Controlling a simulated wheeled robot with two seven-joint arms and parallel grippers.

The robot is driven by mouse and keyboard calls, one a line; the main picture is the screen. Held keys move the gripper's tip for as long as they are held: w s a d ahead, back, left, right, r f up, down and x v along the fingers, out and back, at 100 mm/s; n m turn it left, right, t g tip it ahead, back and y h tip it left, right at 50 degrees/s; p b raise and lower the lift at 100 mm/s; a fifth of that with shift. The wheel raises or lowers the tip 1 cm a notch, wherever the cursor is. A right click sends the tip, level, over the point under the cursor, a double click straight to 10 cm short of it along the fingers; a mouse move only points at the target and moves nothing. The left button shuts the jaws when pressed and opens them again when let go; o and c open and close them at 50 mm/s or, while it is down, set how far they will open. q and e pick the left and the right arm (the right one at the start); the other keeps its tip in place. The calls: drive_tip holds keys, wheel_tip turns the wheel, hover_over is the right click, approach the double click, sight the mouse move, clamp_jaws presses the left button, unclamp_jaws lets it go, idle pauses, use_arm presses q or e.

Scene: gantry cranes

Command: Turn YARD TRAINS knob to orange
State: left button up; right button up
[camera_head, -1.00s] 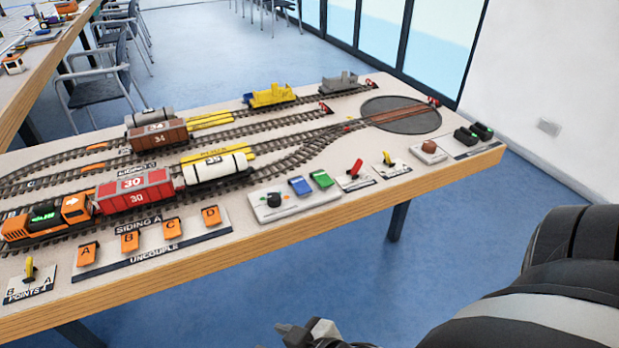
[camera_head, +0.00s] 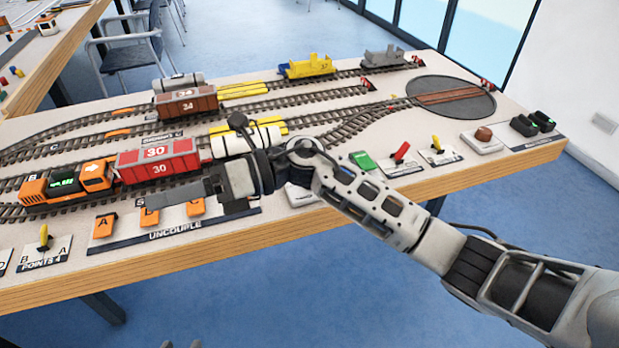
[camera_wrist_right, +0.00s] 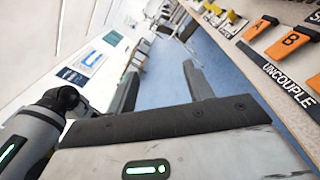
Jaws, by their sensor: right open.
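The control panel with the knob is mostly hidden behind my right arm in the head view; the knob itself is not visible. A white piece of that panel (camera_head: 299,196) and its green button (camera_head: 362,160) show beside the arm. My right gripper (camera_head: 160,197) is over the uncouple buttons, to the left of that panel, pointing left. Its two fingers stand apart and empty in the right wrist view (camera_wrist_right: 160,75). My left gripper (camera_head: 182,344) shows only as small grey tips at the bottom edge of the head view, below the table.
Orange uncouple buttons (camera_head: 103,226) and the points lever (camera_head: 44,236) lie along the front edge. A red wagon (camera_head: 157,161) and an orange locomotive (camera_head: 66,184) stand on the track close by. Red (camera_head: 402,152) and yellow (camera_head: 436,144) levers stand right of the arm.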

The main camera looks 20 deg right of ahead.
drive_tip(key=w+d+f+n+h+b, duration=0.25)
drive_tip(key=w+d+n+h, duration=0.5)
drive_tip(key=d+h, duration=0.4)
drive_tip(key=w+d+r+t+h, duration=0.1)
drive_tip(key=w+d+r+h, duration=0.15)
drive_tip(key=d, duration=0.35)
drive_tip(key=w+d+r+t+h, duration=0.1)
drive_tip(key=w+d+r+h, duration=0.1)
drive_tip(key=d+r+h, duration=0.3)
drive_tip(key=shift+y, duration=0.5)
wheel_tip(320, 180, down, 18)
drive_tip(key=shift+d+r, duration=0.15)
drive_tip(key=shift+r, duration=0.1)
drive_tip(key=c, duration=1)
